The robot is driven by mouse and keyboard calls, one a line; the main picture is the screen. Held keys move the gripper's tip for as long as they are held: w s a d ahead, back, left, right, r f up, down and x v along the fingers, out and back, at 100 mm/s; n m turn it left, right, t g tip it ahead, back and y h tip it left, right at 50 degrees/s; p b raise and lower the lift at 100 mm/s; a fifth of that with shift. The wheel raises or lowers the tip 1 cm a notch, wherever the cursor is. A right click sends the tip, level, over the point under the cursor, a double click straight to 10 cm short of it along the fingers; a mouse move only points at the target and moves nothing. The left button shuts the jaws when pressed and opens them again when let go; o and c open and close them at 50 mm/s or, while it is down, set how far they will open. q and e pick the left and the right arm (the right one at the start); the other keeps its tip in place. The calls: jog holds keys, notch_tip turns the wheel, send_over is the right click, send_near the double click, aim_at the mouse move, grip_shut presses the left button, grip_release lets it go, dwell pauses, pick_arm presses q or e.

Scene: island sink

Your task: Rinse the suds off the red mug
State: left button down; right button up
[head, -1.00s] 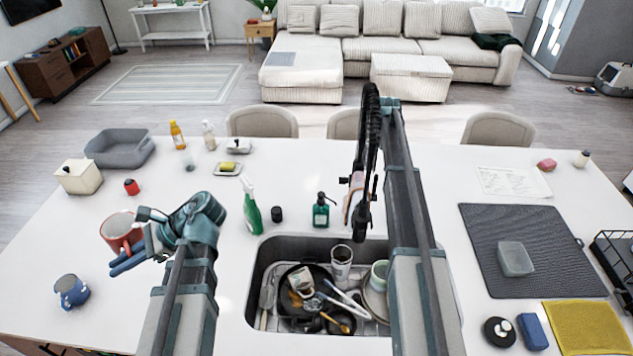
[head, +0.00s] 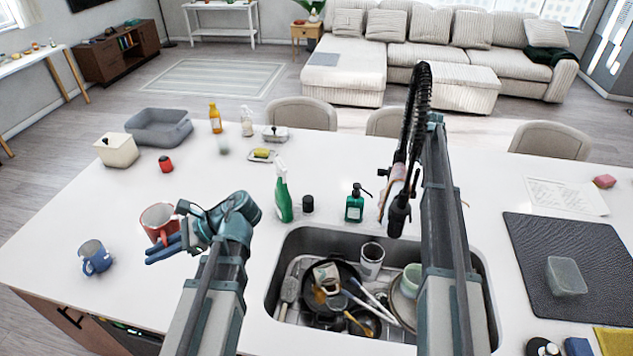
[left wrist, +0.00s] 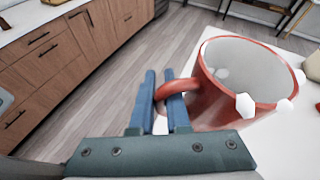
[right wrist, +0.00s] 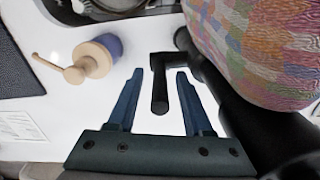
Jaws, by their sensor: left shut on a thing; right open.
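The red mug (head: 158,219) has a pale interior and is at the left of the counter in the head view. White suds blobs cling to its rim and side in the left wrist view (left wrist: 232,82). My left gripper (left wrist: 168,88) is shut on its handle. Whether the mug's base touches the counter is unclear. The black tap (head: 399,212) stands behind the sink (head: 300,240). My right gripper (right wrist: 158,74) is open, with a black tap lever (right wrist: 160,92) between its fingers, apart from both. In the head view my right gripper is hidden by its arm and the tap.
A blue mug (head: 95,257) stands left of the red mug. The sink holds a pan (head: 345,275), a tumbler (head: 371,260) and utensils. A green spray bottle (head: 283,195) and a soap dispenser (head: 354,205) stand behind the sink. A patterned surface (right wrist: 265,45) fills the right wrist view's upper right.

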notch_tip(320, 180, down, 3)
jog(key=shift+r+b, duration=0.15)
jog(key=shift+b, duration=0.65)
pick_arm(q)
notch_tip(320, 180, down, 3)
jog(key=shift+r, duration=0.2)
pick_arm(e)
jog(key=shift+r, duration=0.1)
grip_shut()
dwell(0.3)
